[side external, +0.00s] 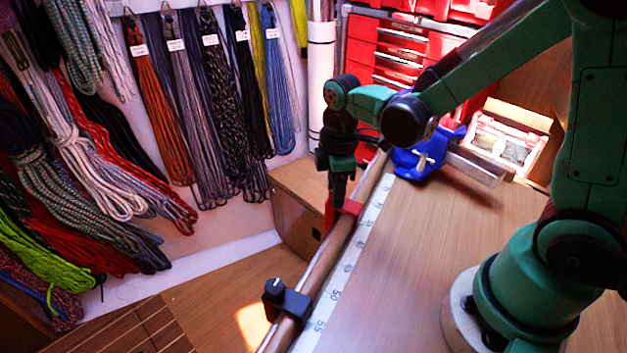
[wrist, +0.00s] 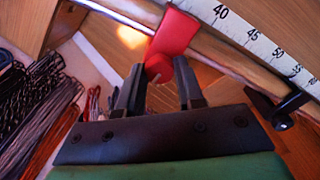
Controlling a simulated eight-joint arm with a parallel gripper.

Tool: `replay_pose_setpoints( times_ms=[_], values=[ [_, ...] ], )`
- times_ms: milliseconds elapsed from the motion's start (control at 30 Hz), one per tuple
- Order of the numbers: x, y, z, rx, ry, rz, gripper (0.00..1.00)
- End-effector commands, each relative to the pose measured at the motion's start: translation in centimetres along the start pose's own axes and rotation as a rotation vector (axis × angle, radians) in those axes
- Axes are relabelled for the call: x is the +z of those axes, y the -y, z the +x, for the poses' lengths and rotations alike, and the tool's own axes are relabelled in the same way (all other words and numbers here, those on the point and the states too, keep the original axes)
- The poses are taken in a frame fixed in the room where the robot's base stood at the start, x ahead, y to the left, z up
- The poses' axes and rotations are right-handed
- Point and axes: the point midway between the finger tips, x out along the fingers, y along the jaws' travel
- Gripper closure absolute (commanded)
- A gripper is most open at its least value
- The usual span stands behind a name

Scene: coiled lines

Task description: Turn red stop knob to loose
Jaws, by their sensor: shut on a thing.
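The red stop (side external: 349,207) sits on the wooden rail along the edge of the workbench. It also shows at the top of the wrist view (wrist: 176,33). Its red knob (wrist: 158,68) sticks out between my gripper's two dark fingers, with a thin pale line on it. My gripper (side external: 336,193) points down onto the stop from above, and in the wrist view (wrist: 159,66) its fingers are shut around the knob. In the side view the fingers largely hide the knob. I cannot read any loose or tight marking.
A black stop with a knob (side external: 286,300) sits nearer on the same rail (side external: 318,268). A white ruler (side external: 345,262) runs beside the rail. A blue clamp-like tool (side external: 420,160) lies behind. Coiled ropes (side external: 160,110) hang at left. The bench's middle is clear.

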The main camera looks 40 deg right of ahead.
Motion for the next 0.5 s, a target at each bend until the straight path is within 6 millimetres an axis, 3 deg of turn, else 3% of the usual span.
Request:
replay_pose_setpoints(
  times_ms=[500],
  values=[
    [0.02, 0.01, -0.01, -0.001, 0.001, -0.148, 1.00]
  ],
)
